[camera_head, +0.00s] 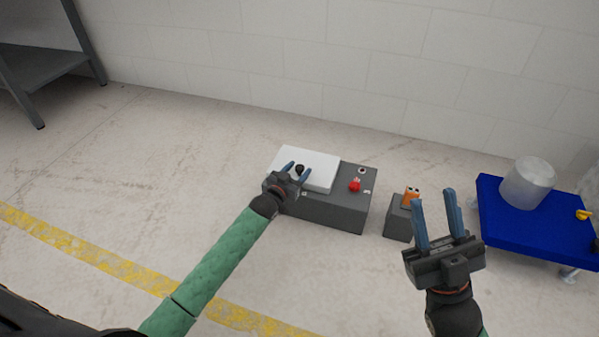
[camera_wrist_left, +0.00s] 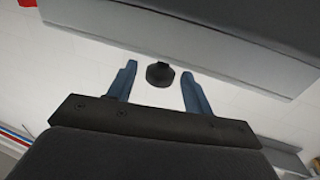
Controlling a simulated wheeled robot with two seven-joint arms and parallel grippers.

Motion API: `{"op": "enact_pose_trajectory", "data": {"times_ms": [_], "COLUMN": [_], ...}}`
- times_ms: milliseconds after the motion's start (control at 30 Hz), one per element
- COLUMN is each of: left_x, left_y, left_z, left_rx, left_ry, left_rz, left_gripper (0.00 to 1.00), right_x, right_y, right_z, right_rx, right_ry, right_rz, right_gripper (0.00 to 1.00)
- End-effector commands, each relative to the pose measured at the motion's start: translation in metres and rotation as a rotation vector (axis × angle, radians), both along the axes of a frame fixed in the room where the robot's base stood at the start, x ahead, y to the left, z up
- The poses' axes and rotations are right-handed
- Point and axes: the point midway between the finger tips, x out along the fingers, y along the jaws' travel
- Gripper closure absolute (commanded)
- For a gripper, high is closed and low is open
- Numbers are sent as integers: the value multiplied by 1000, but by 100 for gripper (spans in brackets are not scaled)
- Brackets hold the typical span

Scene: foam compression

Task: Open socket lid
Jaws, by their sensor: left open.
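A grey box (camera_head: 335,211) stands on the floor, with a flat white lid (camera_head: 322,160) over its left part. The lid lies closed. A black knob (camera_head: 299,168) is at the lid, and it also shows in the left wrist view (camera_wrist_left: 160,74). My left gripper (camera_head: 298,170) is at the lid's front left, its blue fingers apart on either side of the knob. In the left wrist view there are gaps between the knob and both fingers (camera_wrist_left: 159,72). My right gripper (camera_head: 433,196) is open and empty, pointing up, to the right of the box.
A red button (camera_head: 355,185) sits on the box's right part. A small grey block (camera_head: 398,219) with an orange item (camera_head: 411,197) stands between the box and my right gripper. A blue cart (camera_head: 530,233) carries a translucent cylinder (camera_head: 528,182).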

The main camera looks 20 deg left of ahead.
Motion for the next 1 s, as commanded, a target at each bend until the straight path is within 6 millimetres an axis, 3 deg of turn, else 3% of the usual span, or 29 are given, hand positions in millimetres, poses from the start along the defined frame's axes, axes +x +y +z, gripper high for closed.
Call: {"op": "enact_pose_trajectory", "data": {"times_ms": [200,567,667,833,1000], "left_x": [13,15,15,15,15], "left_y": [-3,-4,-4,-4,-4], "left_z": [0,1,1,1,1], "left_rx": [0,0,0,0,0], "left_ry": [-1,0,0,0,1], "left_rz": [0,0,0,0,0], "left_gripper": [49,49,63,96,100], "right_x": [9,12,12,12,11], "right_y": [0,0,0,0,0], "right_z": [0,1,1,1,1], "right_rx": [-22,-27,-26,-26,-26], "right_ry": [-6,-2,-1,-1,-2], "right_rz": [-3,-4,-4,-4,-3], "right_gripper": [64,64,64,64,64]}}
